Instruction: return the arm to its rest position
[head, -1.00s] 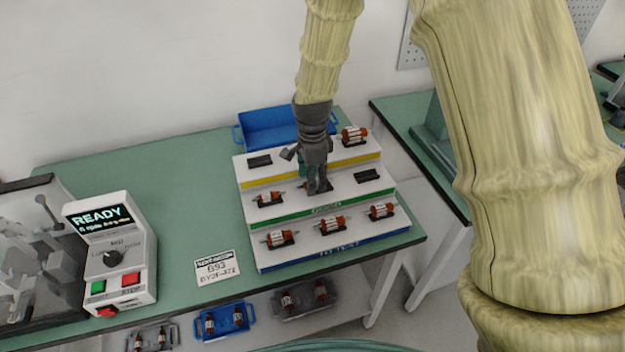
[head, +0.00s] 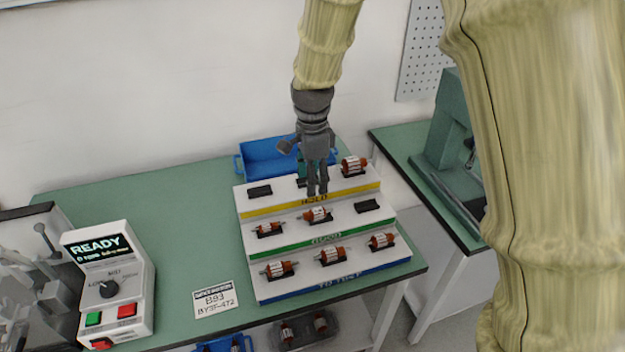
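My gripper (head: 317,192) hangs from my arm above the stepped rack (head: 290,207), with its fingertips pointing down. Its two fingers stand slightly apart with nothing visible between them. They are just above and behind a copper-coloured rotor (head: 317,215) in the middle of the green "GOOD" step. Another rotor (head: 268,230) lies to its left, and an empty cradle (head: 367,206) is on its right. The yellow "HOLD" step above has a rotor (head: 353,166) at the right and an empty cradle (head: 260,190) at the left; my gripper partly hides its middle.
The blue "TO TEST" step holds three rotors, one in the middle (head: 332,256). A blue bin (head: 262,153) stands behind the rack. A tester reading "READY" (head: 104,251) is at the left. My forearm fills the right side.

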